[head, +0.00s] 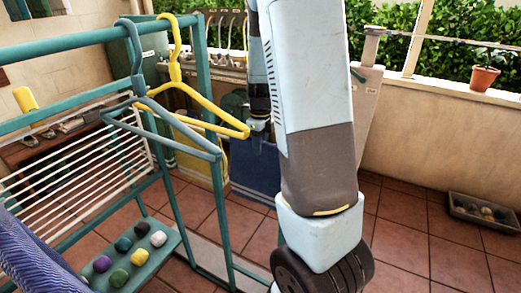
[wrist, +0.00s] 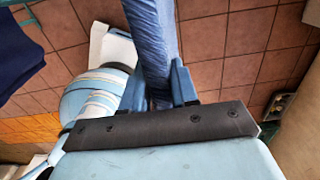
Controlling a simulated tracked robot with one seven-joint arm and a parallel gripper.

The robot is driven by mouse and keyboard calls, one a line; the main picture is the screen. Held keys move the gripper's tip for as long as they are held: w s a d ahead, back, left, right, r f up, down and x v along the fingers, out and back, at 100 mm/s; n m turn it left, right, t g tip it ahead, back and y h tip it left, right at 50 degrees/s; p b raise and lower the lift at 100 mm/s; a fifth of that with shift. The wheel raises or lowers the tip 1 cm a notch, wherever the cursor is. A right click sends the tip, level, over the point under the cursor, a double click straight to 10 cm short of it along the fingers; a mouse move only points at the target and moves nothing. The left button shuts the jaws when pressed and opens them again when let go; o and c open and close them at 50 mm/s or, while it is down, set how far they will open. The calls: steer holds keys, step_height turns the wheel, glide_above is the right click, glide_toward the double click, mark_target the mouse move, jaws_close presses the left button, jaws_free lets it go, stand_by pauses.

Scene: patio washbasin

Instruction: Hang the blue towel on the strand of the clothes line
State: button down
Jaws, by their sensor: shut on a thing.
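My gripper (wrist: 158,82) shows in the wrist view with its two blue fingers closed on a blue towel (wrist: 152,35). The towel is a narrow, bunched blue strip running up from between the fingers to the top edge of the picture. Its far end is out of view. In the head view my arm crosses the middle, and I cannot make out the gripper or the held towel there. The clothes line strand (head: 450,40) is a thin pale line at the upper right, running from a post head to the right edge. It is apart from my arm.
A teal rack (head: 205,85) at left holds a yellow hanger (head: 172,70) and a grey-blue hanger (head: 137,85). A striped blue-purple cloth (head: 40,255) hangs at lower left. A potted plant (head: 484,78) stands on the wall. A tray (head: 470,212) lies on the tiles at right.

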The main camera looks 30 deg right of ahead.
step_height(320, 180, up, 27)
stand_by(1.9)
steer(key=shift+w+f, duration=0.1)
steer(key=w+d+r, duration=0.1)
steer(key=w+d, duration=0.8)
steer(key=d, duration=0.5)
steer(key=shift+w, duration=0.15)
stand_by(1.0)
